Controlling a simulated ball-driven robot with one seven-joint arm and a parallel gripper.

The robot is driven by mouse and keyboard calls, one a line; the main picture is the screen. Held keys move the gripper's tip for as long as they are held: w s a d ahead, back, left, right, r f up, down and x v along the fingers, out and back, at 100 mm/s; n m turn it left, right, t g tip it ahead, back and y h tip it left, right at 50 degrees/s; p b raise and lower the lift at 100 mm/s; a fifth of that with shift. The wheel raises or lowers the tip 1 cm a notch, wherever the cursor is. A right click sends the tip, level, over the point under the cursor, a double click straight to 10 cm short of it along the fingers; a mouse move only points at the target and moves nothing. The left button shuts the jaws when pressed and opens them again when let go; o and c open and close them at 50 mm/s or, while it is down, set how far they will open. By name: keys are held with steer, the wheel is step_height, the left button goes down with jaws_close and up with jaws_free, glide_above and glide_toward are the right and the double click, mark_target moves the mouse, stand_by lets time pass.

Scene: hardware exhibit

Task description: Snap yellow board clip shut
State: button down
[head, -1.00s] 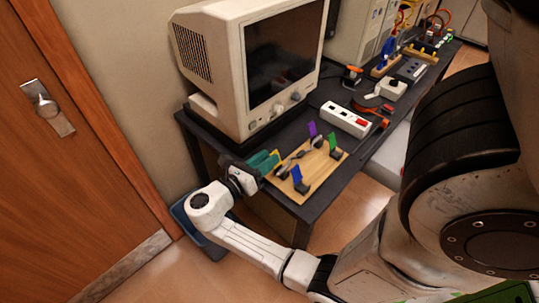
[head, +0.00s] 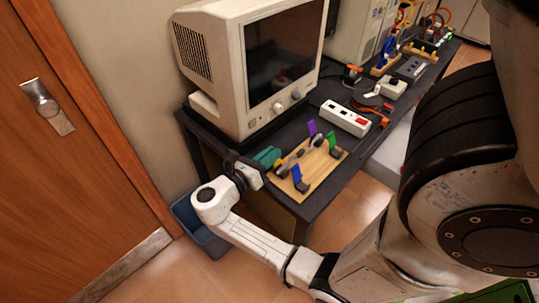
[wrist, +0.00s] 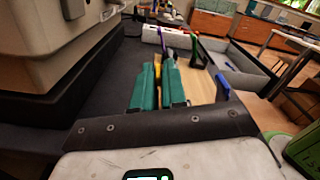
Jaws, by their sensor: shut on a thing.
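The wooden board (head: 322,176) lies on the dark table with several coloured clips on it. My gripper (head: 270,156) has teal fingers and is at the board's left edge. In the wrist view the fingers (wrist: 159,88) are closed around the yellow clip (wrist: 157,73), which shows as a thin strip between them. In the head view the fingers hide the yellow clip. The blue clip (head: 298,177), green clip (head: 333,142) and purple clip (head: 312,130) stand up from the board. I cannot tell whether the yellow clip is fully closed.
A beige monitor (head: 220,75) stands close behind and left of my gripper. A white power strip (head: 344,118) and orange-handled tool lie beyond the board. The table's front edge (head: 335,192) is close to the board. A blue bin (head: 205,235) stands below.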

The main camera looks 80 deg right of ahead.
mark_target(279, 172)
steer(key=shift+r, duration=0.1)
stand_by(0.3)
steer(key=m, duration=0.1)
steer(key=m+p, duration=0.1)
steer(key=m, duration=0.1)
steer(key=shift+s+a+r, duration=0.15)
steer(key=shift+s+a, duration=0.1)
steer(key=shift+s, duration=0.15)
steer(key=m, duration=0.2)
steer(key=s+m, duration=0.1)
steer(key=shift+a+m+p, duration=0.35)
steer(key=shift+m, duration=0.05)
steer(key=m, duration=0.1)
steer(key=s+m, duration=0.1)
steer(key=m, duration=0.1)
steer(key=f+m+b, duration=0.1)
steer(key=shift+s+a+m, duration=0.15)
steer(key=shift+a+m, duration=0.15)
steer(key=shift+a, duration=0.1)
steer(key=shift+s+a+f+m+b, duration=0.15)
steer(key=shift+m+b, duration=0.15)
steer(key=shift+m, duration=0.4)
steer(key=shift+s+a+f+m+b, duration=0.15)
steer(key=shift+m+b, duration=0.15)
steer(key=shift+m, duration=0.4)
steer(key=shift+s+f+m+b, duration=0.15)
steer(key=shift+m+b, duration=0.15)
steer(key=shift+m, duration=0.4)
steer(key=shift+r, duration=0.15)
